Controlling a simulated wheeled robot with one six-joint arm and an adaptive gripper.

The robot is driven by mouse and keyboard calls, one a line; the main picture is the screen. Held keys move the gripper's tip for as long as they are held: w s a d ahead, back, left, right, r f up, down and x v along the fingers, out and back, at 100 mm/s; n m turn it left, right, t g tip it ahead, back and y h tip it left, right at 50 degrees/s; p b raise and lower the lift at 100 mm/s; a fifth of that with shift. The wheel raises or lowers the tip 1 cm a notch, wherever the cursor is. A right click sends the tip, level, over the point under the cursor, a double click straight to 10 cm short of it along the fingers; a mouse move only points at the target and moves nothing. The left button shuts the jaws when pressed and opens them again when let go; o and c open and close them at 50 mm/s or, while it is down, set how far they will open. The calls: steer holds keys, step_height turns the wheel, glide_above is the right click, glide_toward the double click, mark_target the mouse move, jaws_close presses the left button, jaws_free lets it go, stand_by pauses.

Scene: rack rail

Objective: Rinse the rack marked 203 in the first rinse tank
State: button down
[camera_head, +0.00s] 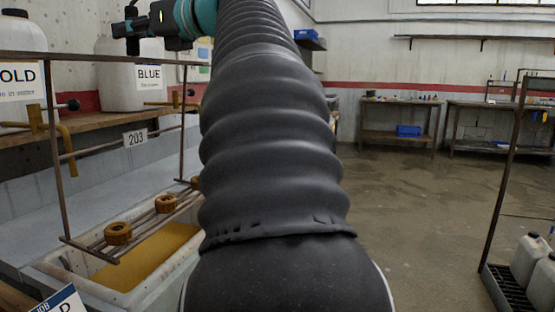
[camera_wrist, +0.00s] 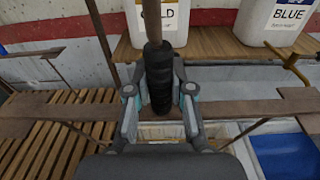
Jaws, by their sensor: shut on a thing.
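The rack marked 203 is a rusty frame (camera_head: 60,175) in the head view, with a white tag (camera_head: 135,138) reading 203. Several orange-brown rings (camera_head: 118,233) sit on its lower rails. It hangs upright over a pale tank of yellow liquid (camera_head: 155,258); its lower rails look above the liquid, though the exact gap is hard to tell. In the wrist view my gripper (camera_wrist: 160,105) is shut on the rack's black handle grip (camera_wrist: 158,75). I cannot see which tank is the first rinse.
White jugs marked OLD (cut off) (camera_head: 20,45) and BLUE (camera_head: 115,80) stand on a wooden shelf behind. A blue surface (camera_wrist: 290,155) lies at right in the wrist view, slatted wood (camera_wrist: 50,130) at left. Another rack frame (camera_head: 503,190) and jugs (camera_head: 530,257) stand right. The floor is open.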

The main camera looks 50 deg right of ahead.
steer(key=s+a, duration=0.2)
steer(key=s, duration=0.5)
steer(key=s+a, duration=0.2)
steer(key=s, duration=0.6)
steer(key=shift+s+a+b, duration=0.2)
steer(key=shift+a+b, duration=0.05)
steer(key=shift+b, duration=0.1)
stand_by(0.6)
steer(key=shift+r, duration=0.1)
steer(key=shift+a+r+g+p, duration=0.2)
steer(key=shift+g+p, duration=0.1)
steer(key=shift+p, duration=0.6)
steer(key=shift+f, duration=0.2)
